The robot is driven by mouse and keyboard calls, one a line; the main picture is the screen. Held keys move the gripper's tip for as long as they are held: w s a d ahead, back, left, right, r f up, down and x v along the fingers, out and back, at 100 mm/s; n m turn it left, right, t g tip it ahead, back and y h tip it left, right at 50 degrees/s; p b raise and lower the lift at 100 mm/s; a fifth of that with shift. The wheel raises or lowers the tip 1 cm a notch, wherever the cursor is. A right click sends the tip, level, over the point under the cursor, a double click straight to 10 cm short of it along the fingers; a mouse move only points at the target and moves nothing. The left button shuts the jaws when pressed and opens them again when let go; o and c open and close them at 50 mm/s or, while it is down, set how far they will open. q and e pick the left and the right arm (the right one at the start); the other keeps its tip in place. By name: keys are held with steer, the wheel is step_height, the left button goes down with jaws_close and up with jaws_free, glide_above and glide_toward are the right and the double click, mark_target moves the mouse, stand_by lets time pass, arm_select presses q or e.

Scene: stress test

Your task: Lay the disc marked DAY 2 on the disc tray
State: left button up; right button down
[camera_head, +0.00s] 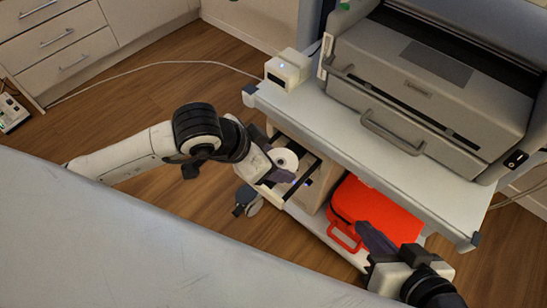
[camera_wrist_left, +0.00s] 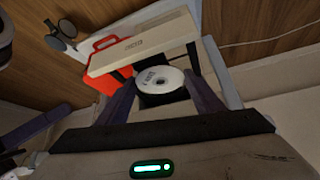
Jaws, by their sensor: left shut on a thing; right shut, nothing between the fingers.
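A white disc (camera_head: 285,159) with a small centre hole sits between the fingertips of my left gripper (camera_head: 282,174). In the left wrist view the disc (camera_wrist_left: 161,79) has dark print, too small to read for sure, and the fingers (camera_wrist_left: 160,88) close on its opposite edges. The disc is over or in an open, dark-lined drawer (camera_head: 272,196) in the cart; I cannot tell whether it touches the bottom. The pale drawer front (camera_wrist_left: 145,45) carries a small label. I cannot clearly make out a separate disc tray. My right gripper (camera_head: 370,235) is shut and empty near the red case.
A red case (camera_head: 372,212) stands on the cart's lower shelf. A large grey machine (camera_head: 430,85) and a small white box (camera_head: 288,69) stand on the cart top (camera_head: 345,130). A pale grey surface (camera_head: 120,245) fills the lower left. Wood floor lies between.

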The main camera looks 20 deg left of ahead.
arm_select(q)
steer(key=o, duration=0.8)
steer(key=shift+f, duration=0.35)
steer(key=shift+a+r, duration=0.25)
steer(key=p+v, duration=0.1)
steer(key=v, duration=0.2)
steer(key=p+v, duration=0.1)
steer(key=v, duration=0.3)
steer(key=p+v, duration=0.1)
steer(key=v, duration=0.2)
steer(key=shift+d+r+p, duration=0.2)
steer(key=shift+p, duration=0.1)
steer(key=shift+s, duration=0.1)
arm_select(e)
steer(key=shift+s+d+f+g, duration=0.25)
steer(key=shift+d+f+g, duration=0.05)
steer(key=shift+f+g, duration=0.15)
arm_select(q)
steer(key=shift+s, duration=0.1)
arm_select(e)
steer(key=shift+s, duration=0.15)
